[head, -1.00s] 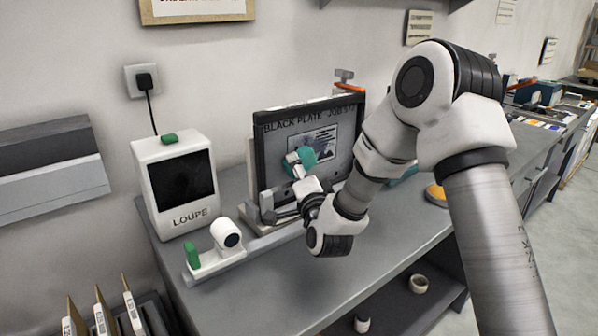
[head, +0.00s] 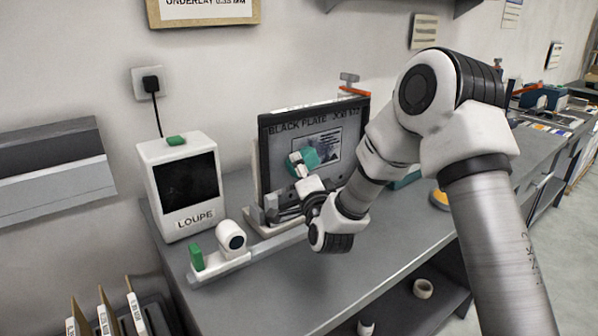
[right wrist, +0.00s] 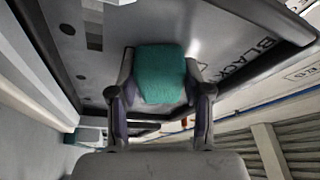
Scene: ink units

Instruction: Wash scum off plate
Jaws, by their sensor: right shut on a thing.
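The black plate (head: 349,130) stands upright on the bench, with a dark rim, lettering along its top and a grey printed picture on its face. My right gripper (head: 298,166) is shut on a teal sponge (head: 311,159) in front of the plate's lower middle. The sponge appears to touch the plate's face and hides part of the picture. In the right wrist view the sponge (right wrist: 160,73) sits between both fingers, with the plate (right wrist: 225,35) behind it. Grey film and a few dark spots show on the plate there. My left gripper is out of view.
A white loupe box (head: 184,188) stands left of the plate. A white device with a green block (head: 196,257) sits on a rail in front. A yellow round thing (head: 439,199) lies to the right. Boards stand in a rack (head: 150,308) at lower left.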

